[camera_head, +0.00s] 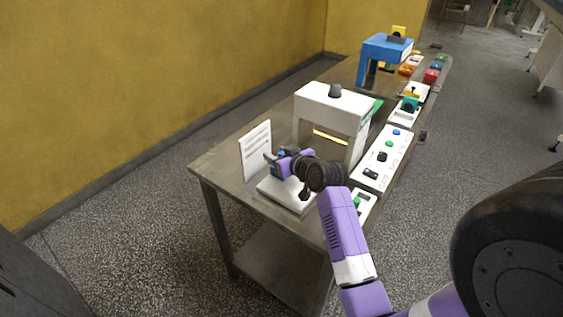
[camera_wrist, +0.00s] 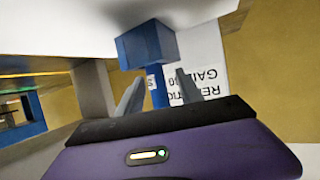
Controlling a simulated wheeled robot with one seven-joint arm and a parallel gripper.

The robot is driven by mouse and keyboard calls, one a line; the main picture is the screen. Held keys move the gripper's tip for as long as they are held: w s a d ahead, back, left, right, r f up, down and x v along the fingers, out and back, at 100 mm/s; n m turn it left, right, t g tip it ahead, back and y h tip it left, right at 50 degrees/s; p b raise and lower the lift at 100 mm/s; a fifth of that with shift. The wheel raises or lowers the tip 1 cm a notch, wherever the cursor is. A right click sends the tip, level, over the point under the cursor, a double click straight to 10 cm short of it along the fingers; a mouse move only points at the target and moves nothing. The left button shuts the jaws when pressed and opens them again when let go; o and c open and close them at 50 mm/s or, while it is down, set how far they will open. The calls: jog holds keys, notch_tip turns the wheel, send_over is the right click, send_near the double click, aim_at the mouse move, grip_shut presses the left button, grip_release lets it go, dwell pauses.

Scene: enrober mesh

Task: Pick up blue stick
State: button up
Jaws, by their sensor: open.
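The blue stick (camera_wrist: 158,92) shows in the wrist view with a wider blue block (camera_wrist: 147,46) at its end. A small white label is on the stick. My gripper (camera_wrist: 158,92) is open, with one grey finger on each side of the stick; I cannot tell whether either finger touches it. In the head view my gripper (camera_head: 271,161) is low over the white base at the near end of the table, and a bit of blue shows beside it. Most of the stick is hidden there by my wrist.
A white sign (camera_head: 255,150) stands close left of my gripper. A white arch-like machine (camera_head: 335,105) stands behind it. A white button panel (camera_head: 385,158) lies to the right. A blue frame (camera_head: 385,47) stands farther along the table (camera_head: 215,165).

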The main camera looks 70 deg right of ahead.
jog(key=shift+w+f, duration=0.1)
grip_shut()
dwell(0.3)
